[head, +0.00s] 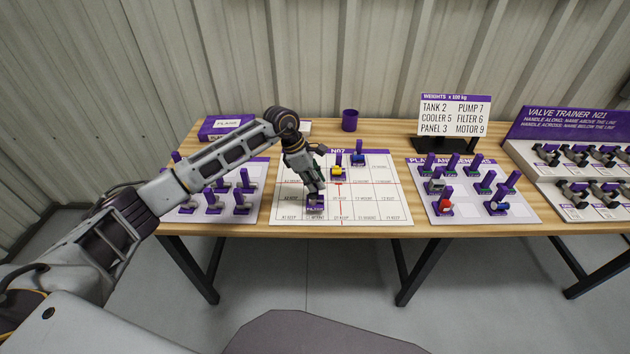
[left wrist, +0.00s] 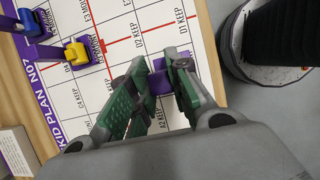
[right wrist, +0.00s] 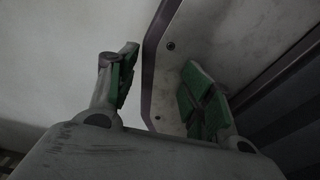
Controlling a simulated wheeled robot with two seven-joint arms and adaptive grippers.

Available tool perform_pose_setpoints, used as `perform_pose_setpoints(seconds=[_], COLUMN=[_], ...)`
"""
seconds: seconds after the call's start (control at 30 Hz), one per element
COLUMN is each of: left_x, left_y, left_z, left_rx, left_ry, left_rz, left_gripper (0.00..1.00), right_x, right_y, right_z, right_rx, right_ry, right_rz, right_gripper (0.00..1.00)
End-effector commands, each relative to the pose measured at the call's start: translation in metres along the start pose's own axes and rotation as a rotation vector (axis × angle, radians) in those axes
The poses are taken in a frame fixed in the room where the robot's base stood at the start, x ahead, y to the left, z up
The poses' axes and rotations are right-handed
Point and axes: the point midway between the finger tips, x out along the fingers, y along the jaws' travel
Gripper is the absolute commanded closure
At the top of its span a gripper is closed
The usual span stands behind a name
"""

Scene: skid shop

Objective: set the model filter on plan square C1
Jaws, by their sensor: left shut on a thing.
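The plan sheet (head: 380,205) lies on the table with a printed grid of squares. My left gripper (head: 314,190) is shut on a purple-handled model (head: 315,203) low over the sheet's front row, left of the red line. Its label cannot be read, so I cannot tell for sure that it is the filter. In the left wrist view the model (left wrist: 160,82) sits between the green finger pads, near D1 and D2. The fingers hide its square, and I cannot tell whether it touches the sheet. My right gripper (right wrist: 160,90) is open and empty.
A yellow model (head: 338,171) and a blue model (head: 358,160) stand towards the back of the sheet. Trays of purple-handled models stand left (head: 248,212) and right (head: 465,213). A weights sign (head: 455,110), a purple cup (head: 350,120) and a valve trainer (head: 570,125) are behind.

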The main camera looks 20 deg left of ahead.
Motion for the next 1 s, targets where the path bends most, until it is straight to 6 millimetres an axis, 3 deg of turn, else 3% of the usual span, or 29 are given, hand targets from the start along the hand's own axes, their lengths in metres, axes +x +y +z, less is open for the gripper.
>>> perform_pose_setpoints(seconds=[0.63, 0.83, 1.0], left_x=[0.016, 0.015, 0.016], left_y=[0.0, 0.0, 0.0], left_z=[-0.006, -0.006, -0.006], left_rx=[0.0, 0.0, 0.001], left_ry=[0.0, 0.0, 0.0], left_rz=[0.0, 0.0, 0.0], left_gripper=[1.0, 1.0, 1.0], right_x=[0.014, 0.014, 0.016], right_y=[-0.006, -0.003, 0.011], right_z=[0.0, 0.0, 0.001], right_rx=[0.003, 0.004, 0.001], right_ry=[0.002, 0.001, 0.0], right_rz=[-0.006, -0.003, 0.012], right_gripper=[0.53, 0.53, 0.53])
